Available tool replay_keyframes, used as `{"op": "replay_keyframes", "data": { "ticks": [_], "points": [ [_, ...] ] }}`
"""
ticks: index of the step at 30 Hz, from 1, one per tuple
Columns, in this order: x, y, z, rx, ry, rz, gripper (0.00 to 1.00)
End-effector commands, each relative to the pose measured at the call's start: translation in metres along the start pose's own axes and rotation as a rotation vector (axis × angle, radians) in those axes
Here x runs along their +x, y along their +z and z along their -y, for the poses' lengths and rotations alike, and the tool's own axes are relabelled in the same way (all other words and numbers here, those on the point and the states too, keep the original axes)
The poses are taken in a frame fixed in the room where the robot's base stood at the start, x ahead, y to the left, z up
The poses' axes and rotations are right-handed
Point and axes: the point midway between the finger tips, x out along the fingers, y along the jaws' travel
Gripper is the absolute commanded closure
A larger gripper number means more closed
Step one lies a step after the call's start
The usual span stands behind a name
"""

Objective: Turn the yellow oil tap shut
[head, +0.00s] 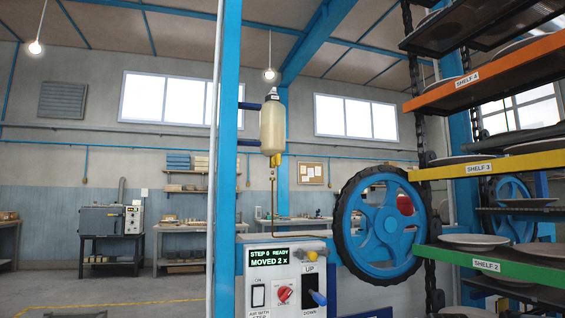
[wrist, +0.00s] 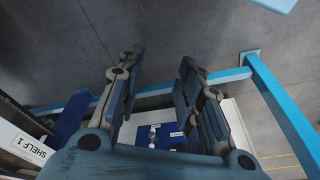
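The yellow oil tap (head: 276,160) sits under a cream oil bottle (head: 272,128) fixed to the blue post in the head view. It is small there, and I cannot tell which way its handle is turned. A thin brass pipe (head: 273,205) runs down from it. My gripper (wrist: 160,58) shows in the wrist view with its two fingers apart and nothing between them, above the floor. It is not in the head view, and the tap does not show in the wrist view.
A white control box (head: 252,298) with a display, switches and a blue-handled lever (head: 318,298) stands below the bottle. A blue handwheel (head: 380,224) and coloured plate shelves (head: 490,162) stand to the right. Blue frame bars (wrist: 285,105) lie near my gripper.

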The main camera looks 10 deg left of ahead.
Motion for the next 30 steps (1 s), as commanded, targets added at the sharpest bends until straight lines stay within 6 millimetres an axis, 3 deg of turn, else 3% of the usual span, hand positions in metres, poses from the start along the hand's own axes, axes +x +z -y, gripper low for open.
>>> {"op": "replay_keyframes", "data": {
  "ticks": [5,7,11,14,20,24,30],
  "points": [
    [-0.001,-0.001,0.0,0.0,0.0,-0.001,0.67],
    [-0.011,0.003,0.0,-0.004,0.004,-0.018,0.67],
    [-0.04,-0.027,0.001,-0.018,0.027,-0.053,0.67],
    [-0.081,-0.068,0.007,-0.036,0.054,-0.109,0.67],
    [-0.187,-0.162,0.036,-0.084,0.094,-0.264,0.67],
    [-0.265,-0.219,0.07,-0.123,0.094,-0.381,0.67],
    [-0.379,-0.283,0.135,-0.186,0.052,-0.552,0.67]
  ]
}}
